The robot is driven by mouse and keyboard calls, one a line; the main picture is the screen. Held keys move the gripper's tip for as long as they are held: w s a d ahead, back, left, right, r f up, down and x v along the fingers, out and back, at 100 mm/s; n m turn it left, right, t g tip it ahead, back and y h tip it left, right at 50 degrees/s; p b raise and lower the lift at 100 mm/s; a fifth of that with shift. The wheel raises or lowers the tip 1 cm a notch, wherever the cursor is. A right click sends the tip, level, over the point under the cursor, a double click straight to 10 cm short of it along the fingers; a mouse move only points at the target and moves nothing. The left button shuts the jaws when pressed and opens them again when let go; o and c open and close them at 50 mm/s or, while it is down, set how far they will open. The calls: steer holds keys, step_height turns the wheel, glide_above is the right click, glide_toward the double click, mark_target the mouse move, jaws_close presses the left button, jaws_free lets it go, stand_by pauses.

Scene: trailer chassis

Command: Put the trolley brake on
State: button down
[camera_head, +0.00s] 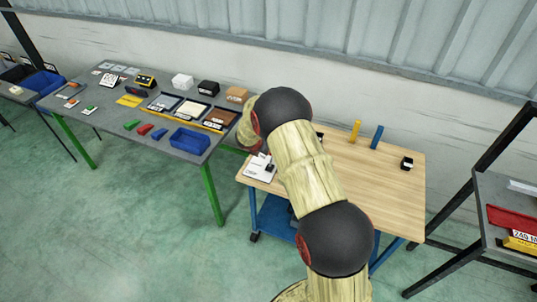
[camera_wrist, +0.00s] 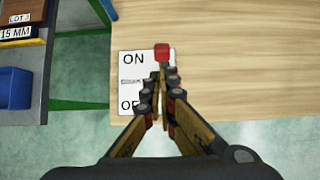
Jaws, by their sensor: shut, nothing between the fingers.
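The trolley (camera_head: 392,195) has a pale wooden top, blue legs and dark castors. A white brake plate (camera_wrist: 126,66) lies at the top's near left corner, and it also shows in the head view (camera_head: 258,172). It reads ON at its upper end; the lower word is partly covered by my gripper. A red knob (camera_wrist: 162,51) is at the ON end, to the right of the word. My gripper (camera_wrist: 161,72) is shut and empty, its fingertips just below the knob in the wrist view. Whether they touch it, I cannot tell. The fingers hide the lever below the knob.
A yellow post (camera_head: 354,131), a blue post (camera_head: 376,137) and a small black block (camera_head: 407,163) stand on the trolley top. A grey bench (camera_head: 105,105) with trays and blocks is on the left. A dark rack (camera_head: 505,215) stands at right. My arm covers the trolley's middle.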

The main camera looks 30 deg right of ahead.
steer(key=r, duration=0.3)
steer(key=s+a+r, duration=0.1)
steer(key=r, duration=0.1)
steer(key=shift+r+p, duration=0.1)
steer(key=shift+p, duration=0.2)
steer(key=shift+s, duration=0.1)
steer(key=s+a+m+g, duration=0.2)
steer(key=s+m+g, duration=0.1)
steer(key=s+m, duration=0.95)
steer(key=s+a+r+m+t+y+b, duration=0.1)
steer(key=s+a+r+m+b, duration=0.3)
steer(key=s, duration=0.5)
steer(key=s+a+r+m+t+y+b, duration=0.1)
steer(key=s+a+r+m+y+b, duration=0.1)
steer(key=s+a+r+m+b, duration=0.2)
steer(key=s+a+r+m+t+y+b, duration=0.2)
steer(key=s+a+r+m+b, duration=0.2)
steer(key=s+a+r, duration=0.5)
steer(key=s+a+m, duration=0.1)
steer(key=s, duration=0.6)
steer(key=shift+s+a+r+y+b, duration=0.2)
steer(key=shift+a+r+y+b, duration=0.1)
steer(key=shift+a+b, duration=0.1)
